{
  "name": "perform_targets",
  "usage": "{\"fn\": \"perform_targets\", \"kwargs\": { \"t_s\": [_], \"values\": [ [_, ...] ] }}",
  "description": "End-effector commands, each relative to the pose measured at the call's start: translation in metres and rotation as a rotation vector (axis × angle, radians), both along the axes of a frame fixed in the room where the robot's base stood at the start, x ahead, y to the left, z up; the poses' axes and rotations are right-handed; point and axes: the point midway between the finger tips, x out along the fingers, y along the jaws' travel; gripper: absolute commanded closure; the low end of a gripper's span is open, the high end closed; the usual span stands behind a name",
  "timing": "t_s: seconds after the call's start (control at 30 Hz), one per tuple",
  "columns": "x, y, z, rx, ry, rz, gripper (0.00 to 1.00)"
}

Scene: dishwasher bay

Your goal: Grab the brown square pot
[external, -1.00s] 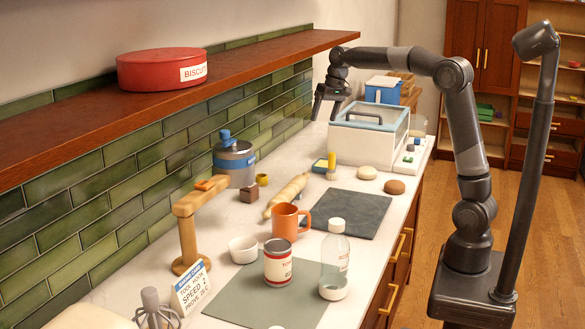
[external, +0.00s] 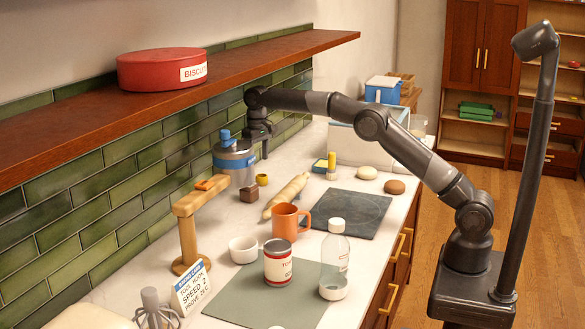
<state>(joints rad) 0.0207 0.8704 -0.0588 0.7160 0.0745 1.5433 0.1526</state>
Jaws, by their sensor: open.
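The brown square pot (external: 249,194) is a small dark brown block shape on the white counter, in front of the steel canister (external: 235,166) with a blue band and blue knob. A small yellow ring-shaped item (external: 262,179) stands just behind it to the right. My gripper (external: 258,150) is open and points down, close beside the canister's upper right in the picture. It is above and beyond the brown pot, apart from it. The canister partly hides the finger nearer to it.
A wooden stand (external: 187,230) with an arm stands to the left. The brown shelf (external: 200,90) overhangs the back of the counter, and a white box (external: 350,145) is farther along.

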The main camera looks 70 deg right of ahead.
Motion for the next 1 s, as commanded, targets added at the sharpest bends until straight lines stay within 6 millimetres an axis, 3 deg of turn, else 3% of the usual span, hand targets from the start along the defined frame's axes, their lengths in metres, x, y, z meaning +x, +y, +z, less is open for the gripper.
{"fn": "perform_targets", "kwargs": {
  "t_s": [0.03, 0.1, 0.2, 0.5, 0.77, 1.0],
  "values": [
    [0.003, 0.017, -0.005, -0.012, 0.007, 0.026, 0.24],
    [0.005, 0.031, -0.008, -0.023, 0.011, 0.048, 0.24],
    [0.006, 0.041, -0.015, -0.029, 0.015, 0.063, 0.24],
    [0.006, 0.042, -0.058, -0.030, 0.016, 0.064, 0.24],
    [0.008, 0.042, -0.075, -0.029, 0.015, 0.063, 0.24],
    [0.010, 0.046, -0.109, -0.030, 0.016, 0.062, 0.24]
  ]
}}
